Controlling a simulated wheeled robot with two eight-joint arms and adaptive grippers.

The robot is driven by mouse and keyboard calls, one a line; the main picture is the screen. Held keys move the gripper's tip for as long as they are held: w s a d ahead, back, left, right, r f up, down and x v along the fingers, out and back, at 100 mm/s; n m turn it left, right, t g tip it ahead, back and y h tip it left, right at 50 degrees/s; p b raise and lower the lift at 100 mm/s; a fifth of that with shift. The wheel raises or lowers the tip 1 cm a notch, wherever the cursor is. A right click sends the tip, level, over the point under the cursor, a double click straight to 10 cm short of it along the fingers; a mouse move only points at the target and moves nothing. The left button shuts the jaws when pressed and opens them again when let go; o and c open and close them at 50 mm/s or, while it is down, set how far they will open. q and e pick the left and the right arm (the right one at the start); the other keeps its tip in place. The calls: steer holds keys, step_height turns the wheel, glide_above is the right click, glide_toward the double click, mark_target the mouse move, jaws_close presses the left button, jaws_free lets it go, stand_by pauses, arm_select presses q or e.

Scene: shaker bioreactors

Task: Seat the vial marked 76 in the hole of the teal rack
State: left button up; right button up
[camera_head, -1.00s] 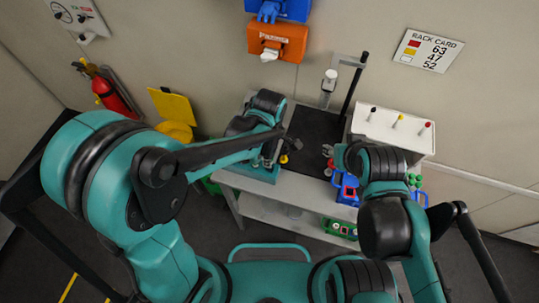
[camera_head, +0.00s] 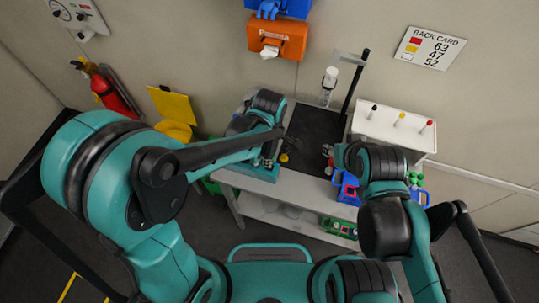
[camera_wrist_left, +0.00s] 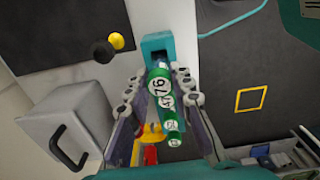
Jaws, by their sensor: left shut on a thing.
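My left gripper (camera_wrist_left: 157,82) is shut on the green vial marked 76 (camera_wrist_left: 160,88), whose round white label faces the wrist camera. Smaller round labels on green show below it in line; whether they belong to separate vials I cannot tell. The teal rack (camera_wrist_left: 155,44) is just beyond the fingertips, and the vial's far end overlaps it in the picture. Whether the vial is in the hole or only above it is unclear. In the head view the left gripper (camera_head: 270,159) is at the teal rack (camera_head: 248,173), at the bench's front left. My right gripper (camera_head: 328,158) is partly hidden by its arm.
The grey bench (camera_head: 285,190) carries a dark mat (camera_head: 314,128). A white block with several coloured pegs (camera_head: 390,133) stands at the back right. A blue rack (camera_head: 347,190) is by the right arm. A green rack (camera_head: 339,228) is on the lower shelf. A stand rises behind the mat.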

arm_select(q)
steer(key=shift+f+b, duration=1.95)
steer(key=shift+f, duration=0.05)
stand_by(1.7)
steer(key=o, duration=0.9)
steer(key=shift+o, duration=0.2)
step_height(320, 180, up, 12)
